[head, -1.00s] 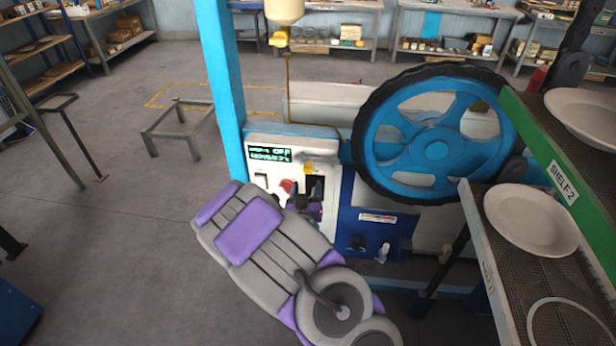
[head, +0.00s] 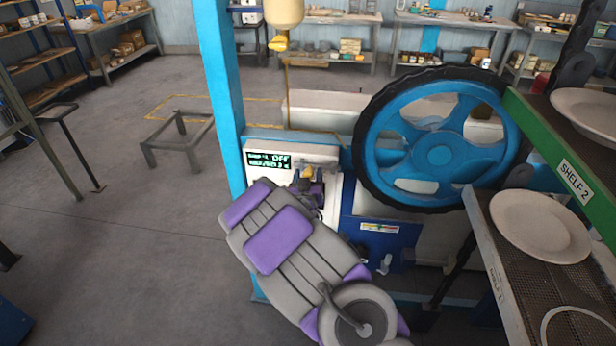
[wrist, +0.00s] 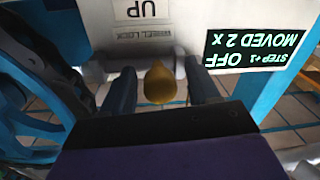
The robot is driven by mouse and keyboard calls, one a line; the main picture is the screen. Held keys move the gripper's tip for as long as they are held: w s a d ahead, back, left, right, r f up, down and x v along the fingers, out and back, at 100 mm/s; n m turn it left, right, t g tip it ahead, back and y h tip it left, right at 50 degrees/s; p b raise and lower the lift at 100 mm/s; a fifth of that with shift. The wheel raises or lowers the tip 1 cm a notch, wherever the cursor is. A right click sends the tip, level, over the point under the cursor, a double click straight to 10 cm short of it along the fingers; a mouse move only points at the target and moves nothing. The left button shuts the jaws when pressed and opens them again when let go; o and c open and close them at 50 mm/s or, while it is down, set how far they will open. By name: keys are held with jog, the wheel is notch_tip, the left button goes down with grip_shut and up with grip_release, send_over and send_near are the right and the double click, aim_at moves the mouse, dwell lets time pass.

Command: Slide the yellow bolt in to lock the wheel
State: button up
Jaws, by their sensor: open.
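The yellow bolt's rounded knob (wrist: 157,82) shows in the wrist view below the upside-down WHEEL LOCK label (wrist: 140,36). My gripper (wrist: 160,88) is open, with one dark finger on each side of the knob. Gaps show between the knob and both fingers. In the head view my gripper (head: 308,186) is at the white control panel, and a small yellow part (head: 307,172) shows beside its tip. The large blue wheel (head: 440,146) with a black rim stands right of the panel. How far the bolt is in cannot be told.
The panel's display (head: 270,161) reads OFF. A blue post (head: 222,90) rises left of the panel. A rack with SHELF 2 (head: 574,178) and white plates (head: 540,226) stands close on the right. A low metal stand (head: 180,138) is on the floor behind left; the left floor is mostly clear.

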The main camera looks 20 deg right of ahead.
jog(key=shift+w+d, duration=0.1)
jog(key=shift+w, duration=0.1)
grip_shut()
dwell(0.6)
